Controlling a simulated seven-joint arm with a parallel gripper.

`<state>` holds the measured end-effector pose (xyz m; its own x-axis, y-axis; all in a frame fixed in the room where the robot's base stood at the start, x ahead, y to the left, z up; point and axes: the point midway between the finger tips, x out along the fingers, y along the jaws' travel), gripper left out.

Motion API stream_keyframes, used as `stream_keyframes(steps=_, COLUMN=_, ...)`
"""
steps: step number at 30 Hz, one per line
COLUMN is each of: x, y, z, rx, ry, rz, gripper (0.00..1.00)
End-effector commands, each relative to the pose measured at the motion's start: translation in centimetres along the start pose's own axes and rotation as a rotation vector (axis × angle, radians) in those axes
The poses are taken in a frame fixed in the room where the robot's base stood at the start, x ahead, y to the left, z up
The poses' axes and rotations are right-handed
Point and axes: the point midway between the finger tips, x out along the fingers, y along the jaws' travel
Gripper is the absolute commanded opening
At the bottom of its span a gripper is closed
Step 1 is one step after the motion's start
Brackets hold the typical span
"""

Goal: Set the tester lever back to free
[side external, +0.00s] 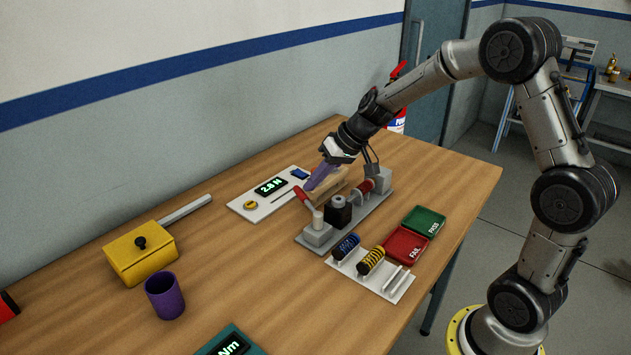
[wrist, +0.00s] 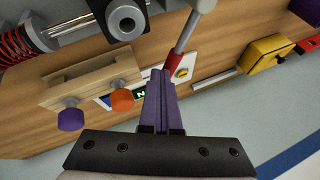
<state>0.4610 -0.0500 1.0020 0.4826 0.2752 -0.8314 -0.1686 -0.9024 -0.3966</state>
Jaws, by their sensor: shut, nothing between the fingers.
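The tester (side external: 338,213) is a grey bench fixture with a black block, with a red spring at its far end. Its lever has a red grip (side external: 303,195) on a silver rod that tilts up to the left from the near end. In the wrist view the red grip (wrist: 173,61) and silver rod (wrist: 191,32) slant up to the right. My gripper (side external: 309,187) has purple fingers, shut and empty, close to the red grip. In the wrist view the fingertips (wrist: 160,74) are just beside the grip; I cannot tell if they touch.
A wooden block (side external: 328,183) stands behind the tester, with purple and orange knobs in the wrist view. A white display plate (side external: 245,208) lies behind. Spring tray (side external: 400,290), red FAIL bin (side external: 405,246) and green PASS bin (side external: 424,220) lie in front. A yellow box (side external: 140,256) and purple cup (side external: 164,296) stand left.

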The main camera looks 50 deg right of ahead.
Motion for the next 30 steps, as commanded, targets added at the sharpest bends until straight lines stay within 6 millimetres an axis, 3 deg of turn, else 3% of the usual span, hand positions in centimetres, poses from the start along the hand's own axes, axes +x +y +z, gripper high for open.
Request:
stream_keyframes(steps=13, x=0.8, y=-1.0, z=-0.4, rx=-0.122, ry=-0.06, rz=-0.058, gripper=0.0)
stream_keyframes(steps=30, x=2.6, y=-4.8, z=-0.5, rx=-0.531, ry=-0.254, rz=-0.249, gripper=0.0)
